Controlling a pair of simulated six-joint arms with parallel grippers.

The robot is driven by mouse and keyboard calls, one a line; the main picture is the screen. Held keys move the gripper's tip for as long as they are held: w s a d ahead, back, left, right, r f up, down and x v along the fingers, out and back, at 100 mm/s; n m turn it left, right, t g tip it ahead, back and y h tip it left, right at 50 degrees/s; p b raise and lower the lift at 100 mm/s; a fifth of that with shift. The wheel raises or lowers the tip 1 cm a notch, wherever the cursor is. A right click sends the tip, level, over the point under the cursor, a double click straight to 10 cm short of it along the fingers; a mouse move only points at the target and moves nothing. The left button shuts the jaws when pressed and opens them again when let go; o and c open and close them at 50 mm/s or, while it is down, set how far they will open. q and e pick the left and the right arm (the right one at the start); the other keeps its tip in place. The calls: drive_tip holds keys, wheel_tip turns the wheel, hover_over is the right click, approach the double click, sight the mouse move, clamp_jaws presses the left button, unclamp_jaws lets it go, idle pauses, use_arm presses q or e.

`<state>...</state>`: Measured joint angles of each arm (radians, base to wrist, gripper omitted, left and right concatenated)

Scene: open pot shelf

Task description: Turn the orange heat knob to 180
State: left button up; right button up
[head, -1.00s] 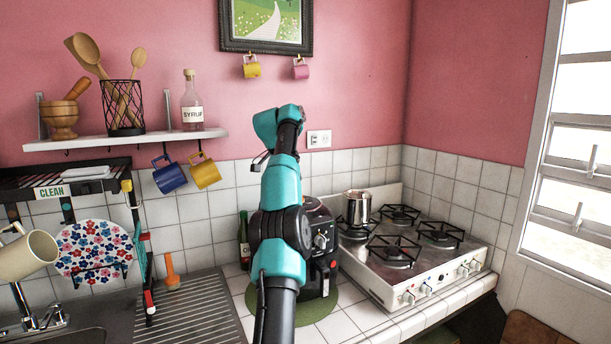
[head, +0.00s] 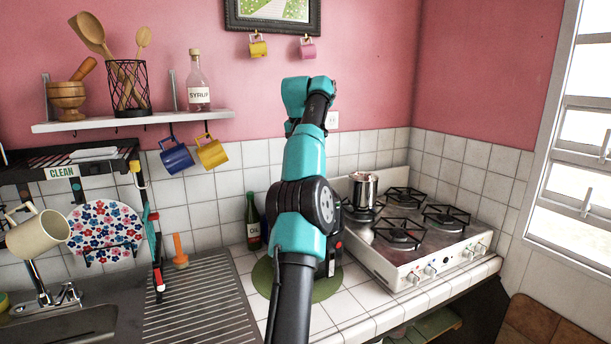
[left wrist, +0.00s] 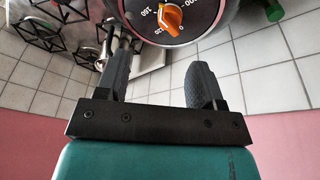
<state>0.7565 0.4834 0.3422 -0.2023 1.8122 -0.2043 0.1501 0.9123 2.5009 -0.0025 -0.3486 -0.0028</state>
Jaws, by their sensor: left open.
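The orange heat knob (left wrist: 171,18) is at the top of the left wrist view, on the dark round dial of an appliance (left wrist: 195,8). Numbers including 160 and 0 show around it. One end of the knob lies near the 0, but its exact setting is hard to read. My left gripper (left wrist: 160,65) is open and empty, its fingers apart and short of the dial, with a gap between them and the knob. In the head view my left arm hides the knob and most of the appliance (head: 334,262). My right gripper is not in view.
A stove (head: 425,262) with a metal pot (head: 362,192) stands right of my arm. A green bottle (head: 253,222) is left of it. A green round mat (head: 262,278) lies under the appliance. A shelf (head: 140,121) and hanging mugs (head: 176,158) are at the left.

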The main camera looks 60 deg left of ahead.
use_arm(q)
drive_tip(key=w+d+r+n+g+y, duration=0.1)
drive_tip(key=d+r+n+g+y, duration=0.1)
drive_tip(key=r+n, duration=0.4)
drive_tip(key=d+n+y, duration=0.1)
drive_tip(key=d+n, duration=0.1)
drive_tip(key=n, duration=0.2)
drive_tip(key=shift+w+r+n+g, duration=0.15)
drive_tip(key=shift+w+n+g, duration=0.15)
drive_tip(key=shift+w, duration=0.1)
drive_tip(key=x, duration=1.7)
drive_tip(key=shift+f, duration=0.3)
drive_tip(key=shift+c, duration=0.4)
drive_tip(key=c, duration=0.8)
